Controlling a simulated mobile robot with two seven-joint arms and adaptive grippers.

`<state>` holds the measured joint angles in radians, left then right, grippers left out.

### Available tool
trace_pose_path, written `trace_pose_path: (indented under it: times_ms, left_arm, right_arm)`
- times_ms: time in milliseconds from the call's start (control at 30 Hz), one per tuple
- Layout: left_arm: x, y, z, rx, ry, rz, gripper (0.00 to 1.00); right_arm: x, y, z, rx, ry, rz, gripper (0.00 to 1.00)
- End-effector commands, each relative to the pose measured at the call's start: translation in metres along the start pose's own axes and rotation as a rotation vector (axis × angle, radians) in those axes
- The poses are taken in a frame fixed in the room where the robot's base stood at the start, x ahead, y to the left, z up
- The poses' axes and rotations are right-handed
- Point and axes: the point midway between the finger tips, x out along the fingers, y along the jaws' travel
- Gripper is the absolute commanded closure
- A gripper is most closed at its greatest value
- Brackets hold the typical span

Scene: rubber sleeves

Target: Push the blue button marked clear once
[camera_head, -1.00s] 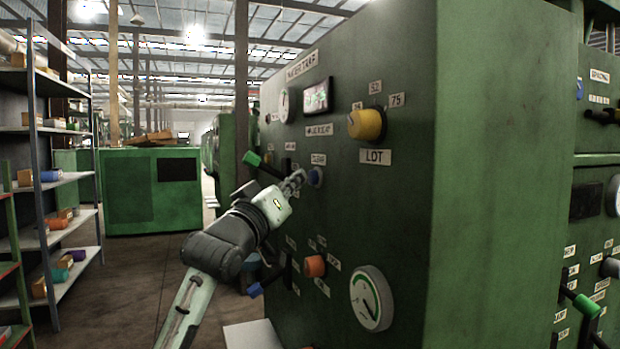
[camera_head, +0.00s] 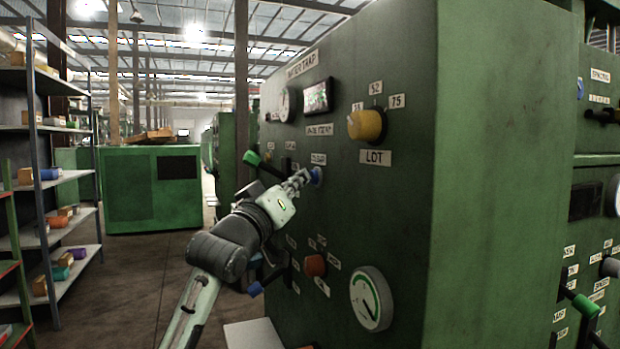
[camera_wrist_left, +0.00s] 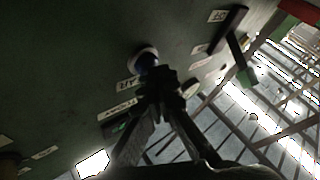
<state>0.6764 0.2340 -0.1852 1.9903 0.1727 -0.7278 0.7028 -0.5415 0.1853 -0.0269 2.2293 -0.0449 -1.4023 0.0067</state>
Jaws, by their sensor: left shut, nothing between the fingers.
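The blue button (camera_head: 317,176) sits on the green machine panel (camera_head: 340,230), just below a small label that appears to read CLEAR (camera_head: 318,159). My left gripper (camera_head: 304,175) is shut and empty, with its fingertips at the button's left side. In the left wrist view the shut fingers (camera_wrist_left: 158,88) overlap the lower edge of the blue button (camera_wrist_left: 147,60), which has a pale ring around it. I cannot tell whether the tips touch the button or whether it is pressed in. My right gripper is in neither view.
A green-handled lever (camera_head: 252,158) sticks out left of the button. A yellow knob (camera_head: 366,125), an orange knob (camera_head: 315,265), a blue-tipped lever (camera_head: 255,289) and a dial (camera_head: 371,299) are on the same panel. Shelves (camera_head: 60,180) stand at far left, with open floor between.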

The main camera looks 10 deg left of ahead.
Motion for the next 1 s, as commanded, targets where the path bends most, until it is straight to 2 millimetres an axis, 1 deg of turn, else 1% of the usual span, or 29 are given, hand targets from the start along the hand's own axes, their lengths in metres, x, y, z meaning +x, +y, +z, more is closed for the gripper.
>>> trace_pose_path:
  times_ms: [300,667,1000]
  left_arm:
    - [-0.01,-0.007,-0.007,0.001,-0.001,-0.001,1.0]
    - [-0.012,-0.009,-0.009,0.001,0.0,-0.001,1.0]
    - [-0.036,-0.026,-0.026,0.002,0.0,-0.002,1.0]
  right_arm:
    - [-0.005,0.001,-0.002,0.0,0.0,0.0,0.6]
    - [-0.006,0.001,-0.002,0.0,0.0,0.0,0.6]
    - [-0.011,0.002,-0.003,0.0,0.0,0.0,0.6]
